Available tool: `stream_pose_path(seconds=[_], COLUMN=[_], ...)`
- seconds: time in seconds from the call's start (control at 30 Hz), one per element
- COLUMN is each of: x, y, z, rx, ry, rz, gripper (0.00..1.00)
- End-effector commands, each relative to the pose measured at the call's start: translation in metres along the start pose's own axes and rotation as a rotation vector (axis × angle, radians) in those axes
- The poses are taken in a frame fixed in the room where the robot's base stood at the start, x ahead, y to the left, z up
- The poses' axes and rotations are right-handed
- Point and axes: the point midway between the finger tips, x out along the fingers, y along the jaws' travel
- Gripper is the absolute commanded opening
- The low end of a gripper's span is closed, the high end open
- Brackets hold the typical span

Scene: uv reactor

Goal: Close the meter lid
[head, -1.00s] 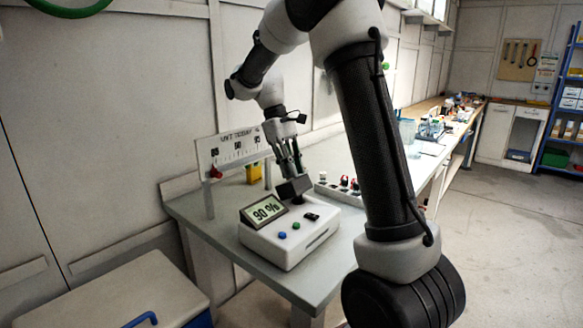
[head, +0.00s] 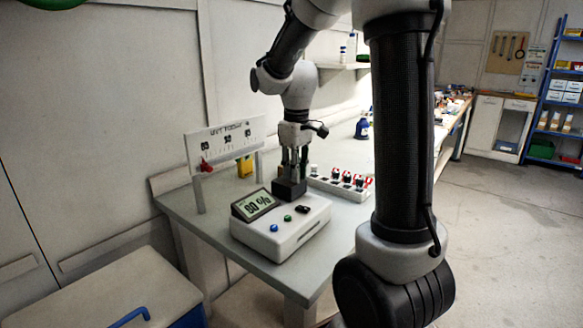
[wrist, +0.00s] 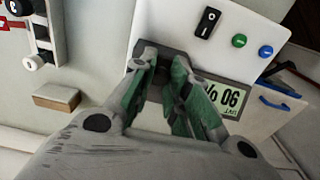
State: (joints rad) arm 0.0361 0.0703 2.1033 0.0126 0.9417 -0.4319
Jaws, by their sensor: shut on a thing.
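The meter (head: 281,237) is a white box on the grey table. It has a tilted display (head: 254,204) reading what looks like 90 %, a blue and a green button, and a black switch. At its back corner the dark grey lid (head: 289,190) sits low against the top, looking nearly level; whether it is fully seated is hidden. My gripper (head: 293,172) points straight down and is shut on the lid. In the wrist view, the green-padded fingers (wrist: 165,85) meet at the dark lid (wrist: 152,66), beside the display (wrist: 228,98).
The table front is clear.

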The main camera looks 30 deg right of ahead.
Motion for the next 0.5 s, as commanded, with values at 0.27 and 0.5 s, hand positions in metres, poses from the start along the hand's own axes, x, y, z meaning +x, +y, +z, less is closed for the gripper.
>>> stream_pose_path(seconds=[0.27,0.5], x=[0.004,0.0048], y=[-0.0004,-0.0007], z=[0.0066,0.0078], rx=[0.0,0.0], ry=[-0.012,-0.017], rz=[-0.003,-0.005], gripper=[0.0,0.0])
